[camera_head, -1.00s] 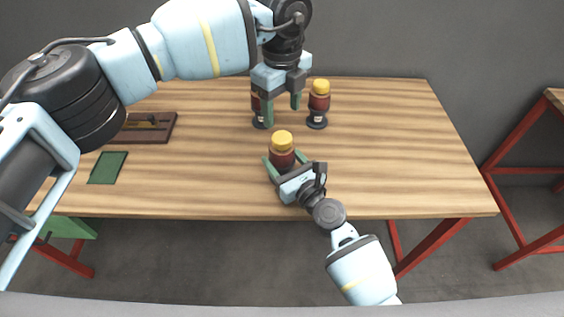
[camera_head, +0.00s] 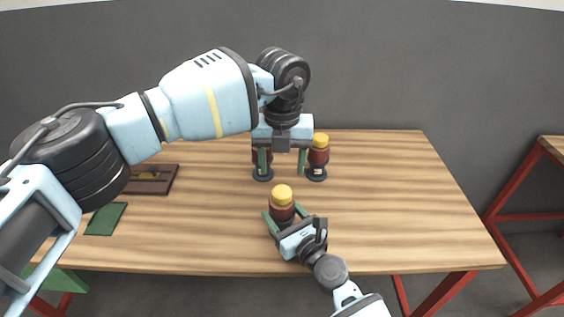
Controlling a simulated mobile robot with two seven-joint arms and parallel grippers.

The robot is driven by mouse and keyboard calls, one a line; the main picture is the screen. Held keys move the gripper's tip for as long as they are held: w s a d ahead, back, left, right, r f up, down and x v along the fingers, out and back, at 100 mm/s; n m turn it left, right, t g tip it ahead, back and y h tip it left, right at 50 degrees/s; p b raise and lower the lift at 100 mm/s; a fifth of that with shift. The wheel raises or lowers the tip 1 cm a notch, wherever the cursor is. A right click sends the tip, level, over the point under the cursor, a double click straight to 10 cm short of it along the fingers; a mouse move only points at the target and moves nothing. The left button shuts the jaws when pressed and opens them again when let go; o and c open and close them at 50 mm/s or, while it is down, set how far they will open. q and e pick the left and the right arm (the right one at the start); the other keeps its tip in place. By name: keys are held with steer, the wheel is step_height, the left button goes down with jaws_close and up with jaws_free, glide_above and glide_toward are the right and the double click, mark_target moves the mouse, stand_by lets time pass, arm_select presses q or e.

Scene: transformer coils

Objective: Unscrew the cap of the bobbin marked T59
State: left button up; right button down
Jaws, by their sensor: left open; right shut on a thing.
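A dark red bobbin with a yellow cap (camera_head: 281,193) stands upright near the middle of the table, and my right gripper (camera_head: 286,217) is shut on its body from the front right. My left gripper (camera_head: 282,171) points down with its fingers apart and empty, a little above and behind that yellow cap in the picture. A second yellow-capped bobbin (camera_head: 318,157) stands upright on a dark base behind, to the right. A third bobbin (camera_head: 263,156) stands at the back left, its top hidden by my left gripper. No T59 marking is readable on any of them.
The wooden table (camera_head: 400,210) is clear on its right side. A brown tray (camera_head: 151,187) with a yellowish item lies at the back left, with a green mat (camera_head: 106,219) in front of it. Another red-legged table (camera_head: 551,144) stands at the far right.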

arm_select(q)
steer(key=m, duration=2)
steer(key=shift+m, duration=0.4)
steer(key=m, duration=0.4)
steer(key=shift+m, duration=0.4)
steer(key=m, duration=0.4)
steer(key=shift+m, duration=0.3)
steer(key=m, duration=0.4)
steer(key=shift+m, duration=0.4)
steer(key=m, duration=0.5)
